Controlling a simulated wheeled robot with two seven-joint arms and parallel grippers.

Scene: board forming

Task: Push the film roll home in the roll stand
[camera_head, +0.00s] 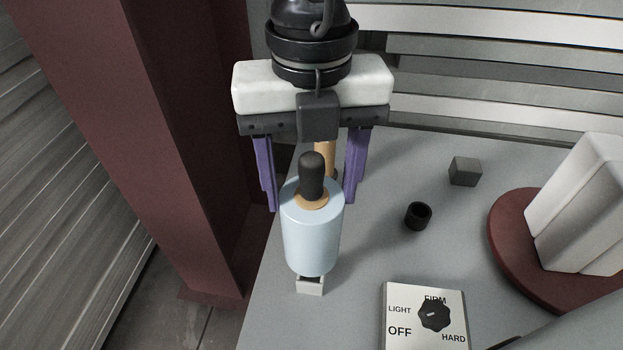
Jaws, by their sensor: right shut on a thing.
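The film roll (312,243) is a light blue cylinder near the table's left edge. A tan core ring shows at its top end, with a dark rounded peg (312,176) standing out of it. A small light grey bracket (310,287), seemingly part of the roll stand, shows at the roll's lower end; the rest of the stand is hidden, so I cannot tell how deep the roll sits. My right gripper (312,205) comes from above, its purple fingers on either side of the roll's upper part, shut on it. My left gripper is not in view.
A tan post (325,157) stands behind the roll. White blocks (582,210) stand on a dark red disc (507,244). A dark red column (185,130) rises at left.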

